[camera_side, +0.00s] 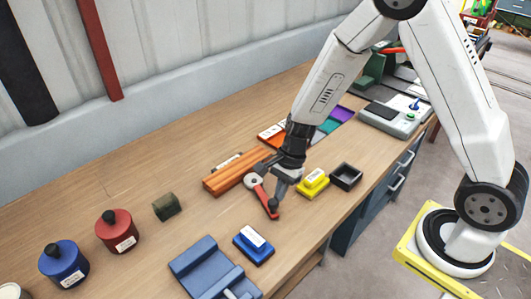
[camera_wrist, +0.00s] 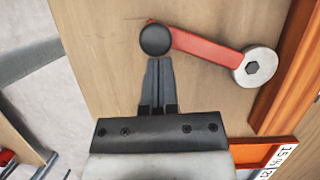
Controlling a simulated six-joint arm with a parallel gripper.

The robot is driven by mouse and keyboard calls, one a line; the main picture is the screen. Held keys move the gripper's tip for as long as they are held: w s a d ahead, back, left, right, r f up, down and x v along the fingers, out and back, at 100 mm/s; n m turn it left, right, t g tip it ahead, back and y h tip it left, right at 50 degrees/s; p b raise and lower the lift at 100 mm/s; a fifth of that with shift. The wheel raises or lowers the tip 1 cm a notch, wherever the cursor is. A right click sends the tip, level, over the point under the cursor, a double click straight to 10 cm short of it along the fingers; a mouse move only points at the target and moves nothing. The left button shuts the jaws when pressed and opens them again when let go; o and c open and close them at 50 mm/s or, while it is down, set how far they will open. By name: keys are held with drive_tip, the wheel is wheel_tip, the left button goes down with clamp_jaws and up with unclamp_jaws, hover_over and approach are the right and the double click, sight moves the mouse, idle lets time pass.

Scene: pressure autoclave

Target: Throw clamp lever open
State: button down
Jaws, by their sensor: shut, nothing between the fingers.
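The clamp lever (camera_side: 263,196) is a red bar with a grey round pivot at one end and a black ball knob at the other. In the wrist view the red bar (camera_wrist: 205,45) runs from the knob (camera_wrist: 155,40) at upper middle to the bolted pivot (camera_wrist: 256,67) at the right. My gripper (camera_side: 277,203) is low over the table beside the lever. In the wrist view its fingers (camera_wrist: 158,62) are together, with tips right at the near side of the knob. Nothing is between them. I cannot tell if they touch the knob.
An orange block (camera_side: 235,174) lies beside the pivot. A yellow block (camera_side: 313,184), a black open box (camera_side: 346,176) and a blue block (camera_side: 253,245) stand around the lever. A blue vise-like fixture (camera_side: 207,267) sits in front. Bare wooden table (camera_side: 130,184) lies to the left.

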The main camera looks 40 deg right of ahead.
drive_tip(key=a+m, duration=0.1)
drive_tip(key=m, duration=0.1)
drive_tip(key=w+a+m+t, duration=0.1)
drive_tip(key=a, duration=0.1)
drive_tip(key=a+m+t, duration=0.1)
drive_tip(key=a+m, duration=0.1)
drive_tip(key=shift+w+m, duration=0.3)
drive_tip(key=shift+w, duration=0.1)
drive_tip(key=w+a+m+t+h, duration=0.1)
drive_tip(key=w+a+m, duration=0.1)
drive_tip(key=m, duration=0.1)
drive_tip(key=shift+w+a, duration=0.1)
drive_tip(key=shift+a, duration=0.1)
drive_tip(key=shift+w+a+m, duration=0.3)
drive_tip(key=shift+w+a, duration=0.2)
drive_tip(key=shift+w, duration=0.3)
drive_tip(key=shift+w+a, duration=0.3)
drive_tip(key=shift+w, duration=0.4)
drive_tip(key=shift+w+a, duration=0.25)
drive_tip(key=shift+w, duration=0.4)
